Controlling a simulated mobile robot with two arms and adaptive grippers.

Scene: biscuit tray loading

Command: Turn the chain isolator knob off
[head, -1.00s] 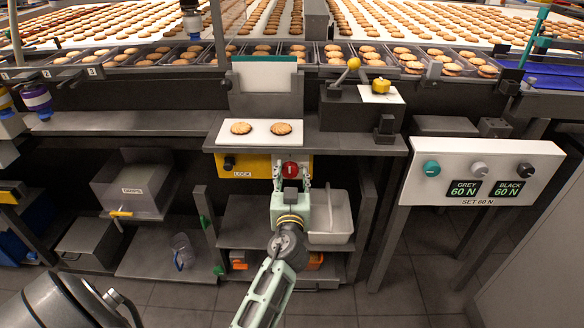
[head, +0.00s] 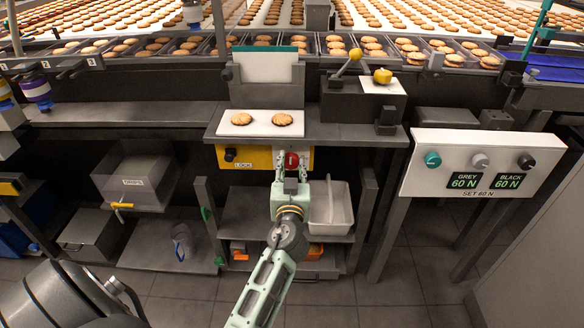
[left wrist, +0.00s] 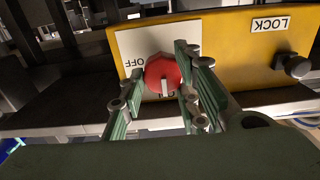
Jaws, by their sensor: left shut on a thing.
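The red isolator knob (head: 292,159) sits on a yellow panel (head: 262,158) under the bench, and also shows in the left wrist view (left wrist: 162,75). Its white pointer points down in the wrist view, at a label partly hidden below it. The word OFF (left wrist: 134,62) is upside down, left of the knob there. My left gripper (head: 291,156) reaches up from below with one finger on each side of the knob, shut on it. It also shows in the left wrist view (left wrist: 152,80). My right gripper is not in view.
A black knob (head: 230,154) marked LOCK is on the same panel. A white plate with two biscuits (head: 261,123) lies on the bench above. A white bin (head: 331,204) stands close to the right of my left gripper. A control panel (head: 486,164) with three knobs is further right.

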